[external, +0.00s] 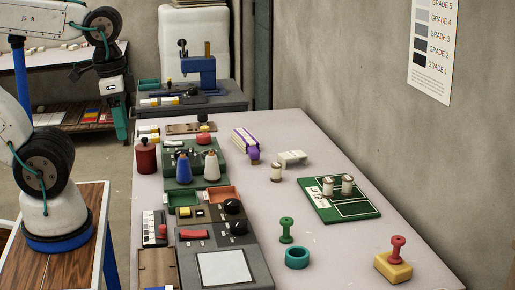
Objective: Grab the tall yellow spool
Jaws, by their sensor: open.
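I cannot make out a tall spool that is clearly yellow. Two upright cones, one blue (183,169) and one cream (211,166), stand on the dark green machine (174,153). A green spool (286,229) stands at the front of the table, and a red spool (397,248) stands on a yellow block (392,267). Two cream spools (347,184) stand on a green board (352,208); a third cream spool (276,172) stands left of it. My gripper (119,126) hangs open and empty at the upper left, beyond the table's left edge, apart from all spools.
A teal ring (297,257) lies near the green spool. A dark red canister (145,157) stands at the left edge. A purple-banded bundle (245,141) and a pale block (293,158) lie behind. The wall bounds the right; the table's right-centre (335,245) has free room.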

